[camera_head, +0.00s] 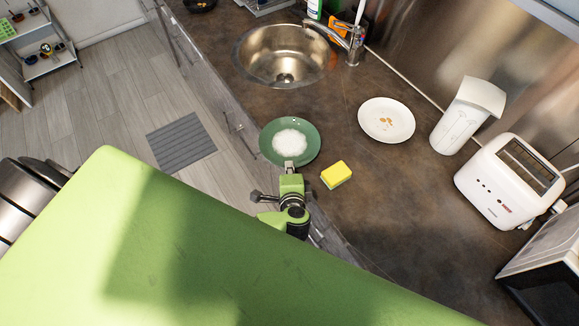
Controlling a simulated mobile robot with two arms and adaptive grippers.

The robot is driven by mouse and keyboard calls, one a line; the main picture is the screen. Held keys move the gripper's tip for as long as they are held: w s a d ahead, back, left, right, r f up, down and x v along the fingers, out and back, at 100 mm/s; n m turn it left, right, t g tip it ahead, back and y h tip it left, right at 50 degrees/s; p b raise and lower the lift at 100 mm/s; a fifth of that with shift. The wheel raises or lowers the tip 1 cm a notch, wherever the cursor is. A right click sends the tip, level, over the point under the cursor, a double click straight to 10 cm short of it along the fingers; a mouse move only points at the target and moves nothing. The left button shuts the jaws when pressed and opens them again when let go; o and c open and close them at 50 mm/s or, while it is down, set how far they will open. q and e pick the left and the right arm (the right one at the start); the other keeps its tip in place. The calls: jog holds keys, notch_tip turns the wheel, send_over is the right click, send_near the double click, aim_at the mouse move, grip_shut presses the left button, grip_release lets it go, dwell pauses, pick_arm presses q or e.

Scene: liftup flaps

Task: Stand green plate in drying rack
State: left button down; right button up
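The green plate (270,151) lies on the dark counter near its front edge, with a white patch, possibly foam, in its middle. My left gripper (289,165) is at the plate's near rim, and its pale fingertip overlaps the rim in the picture. I cannot tell whether its fingers are open or shut on the rim. A grey metal thing (266,6), cut off by the top edge beyond the sink, may be the drying rack; its slots are not clear. My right gripper is not in view.
A yellow sponge (336,174) lies right of my gripper. A white plate with crumbs (387,120), a white container (467,115) and a toaster (510,181) stand farther right. The sink (285,55) and faucet (352,43) lie beyond the green plate.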

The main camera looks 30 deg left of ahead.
pick_arm(q)
jog(key=c, duration=2.2)
grip_release()
jog(key=shift+d, duration=0.1)
jog(key=shift+v, duration=5.95)
jog(key=shift+r, duration=0.1)
